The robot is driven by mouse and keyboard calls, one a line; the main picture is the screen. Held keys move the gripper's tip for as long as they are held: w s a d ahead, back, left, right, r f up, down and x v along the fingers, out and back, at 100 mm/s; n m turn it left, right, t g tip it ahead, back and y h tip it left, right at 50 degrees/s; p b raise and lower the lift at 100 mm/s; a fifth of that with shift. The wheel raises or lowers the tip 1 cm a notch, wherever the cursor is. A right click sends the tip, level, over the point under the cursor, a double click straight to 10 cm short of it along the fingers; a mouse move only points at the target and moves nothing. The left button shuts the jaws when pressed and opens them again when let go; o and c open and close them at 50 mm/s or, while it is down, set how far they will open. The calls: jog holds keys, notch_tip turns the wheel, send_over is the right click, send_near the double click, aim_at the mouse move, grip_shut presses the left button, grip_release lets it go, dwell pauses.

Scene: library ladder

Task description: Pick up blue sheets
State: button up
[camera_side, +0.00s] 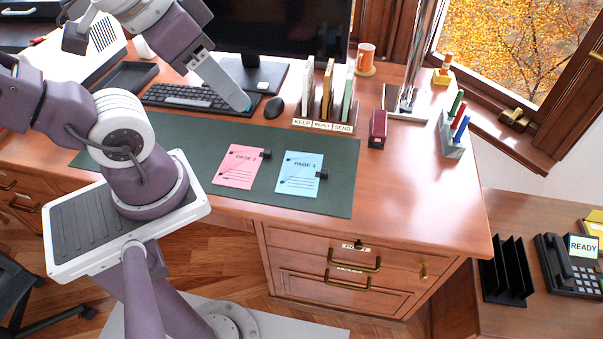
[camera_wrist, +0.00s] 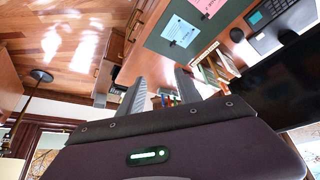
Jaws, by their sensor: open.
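The blue sheets (camera_side: 300,174), marked "PAGE 1" in the side view, lie flat on the dark green desk mat (camera_side: 340,200) with a black clip at their right edge. They also show in the wrist view (camera_wrist: 180,31), near the top. The pink sheets (camera_side: 239,166), marked "PAGE 2", lie just left of them with a black clip (camera_side: 265,155). My gripper (camera_side: 246,106) is above the desk near the keyboard and mouse, up and left of the blue sheets and apart from them. In the wrist view its two fingers (camera_wrist: 160,85) are spread with nothing between them.
A sorter (camera_side: 322,126) labelled KEEP, REPLY, SEND stands behind the sheets.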

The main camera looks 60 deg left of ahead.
jog(key=shift+o, duration=0.5)
jog(key=n+g, duration=0.5)
jog(key=n, duration=0.3)
send_over(325, 173)
notch_tip(325, 173, down, 24)
jog(key=shift+n+g, duration=0.3)
jog(key=shift+n, duration=0.5)
notch_tip(325, 173, down, 12)
jog(key=shift+f, duration=0.1)
grip_shut()
